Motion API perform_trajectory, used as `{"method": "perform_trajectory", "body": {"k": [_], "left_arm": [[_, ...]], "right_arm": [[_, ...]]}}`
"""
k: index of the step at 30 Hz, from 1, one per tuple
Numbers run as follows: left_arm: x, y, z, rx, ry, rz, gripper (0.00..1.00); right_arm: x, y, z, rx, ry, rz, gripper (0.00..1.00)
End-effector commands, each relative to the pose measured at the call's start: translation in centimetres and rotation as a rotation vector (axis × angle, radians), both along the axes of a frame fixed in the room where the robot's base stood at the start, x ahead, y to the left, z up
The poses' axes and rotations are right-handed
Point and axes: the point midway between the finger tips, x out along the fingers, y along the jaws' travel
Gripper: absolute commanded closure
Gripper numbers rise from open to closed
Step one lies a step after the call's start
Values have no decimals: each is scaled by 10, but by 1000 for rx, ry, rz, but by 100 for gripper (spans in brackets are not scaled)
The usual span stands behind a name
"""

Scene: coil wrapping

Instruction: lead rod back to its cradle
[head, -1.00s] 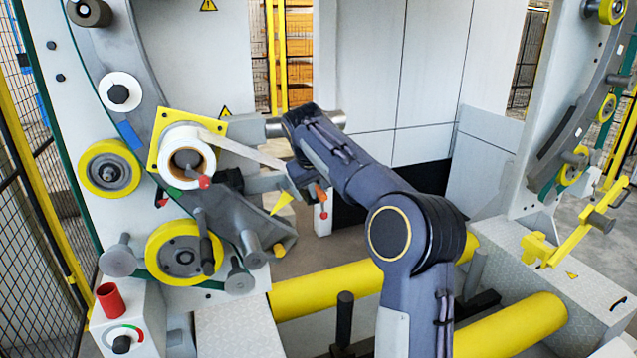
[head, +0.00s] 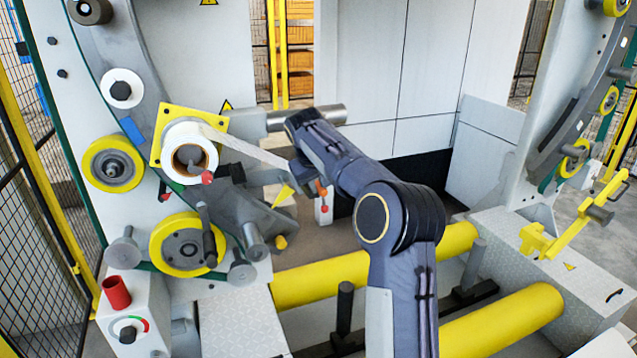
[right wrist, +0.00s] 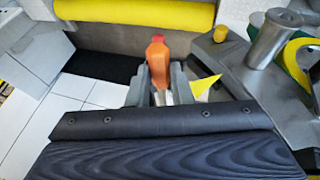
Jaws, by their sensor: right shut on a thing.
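My right gripper (head: 309,184) reaches in at the middle of the head view. It is shut on an orange piece, which I take to be the lead rod (head: 321,187). In the right wrist view the orange end of the lead rod (right wrist: 157,52) stands up between the two fingers of the gripper (right wrist: 158,88). A white strip (head: 245,148) runs from the white roll (head: 189,156) on the yellow plate to the gripper. I cannot tell which part is the cradle. My left gripper is not in view.
A yellow pointed flag (head: 283,195) is close beside the gripper; it also shows in the right wrist view (right wrist: 204,86). Yellow rollers (head: 320,280) lie below. A curved grey ring arm with yellow wheels (head: 113,164) stands left. A yellow bracket (head: 568,238) stands right.

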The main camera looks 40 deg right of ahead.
Motion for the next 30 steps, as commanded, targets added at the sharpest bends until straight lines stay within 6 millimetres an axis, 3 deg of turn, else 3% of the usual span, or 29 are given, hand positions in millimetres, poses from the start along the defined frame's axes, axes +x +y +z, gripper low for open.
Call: {"method": "perform_trajectory", "body": {"k": [15,30], "left_arm": [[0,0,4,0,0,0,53],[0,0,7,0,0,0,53]], "right_arm": [[0,2,2,-1,-2,1,100],[11,34,4,-1,-1,1,100]]}}
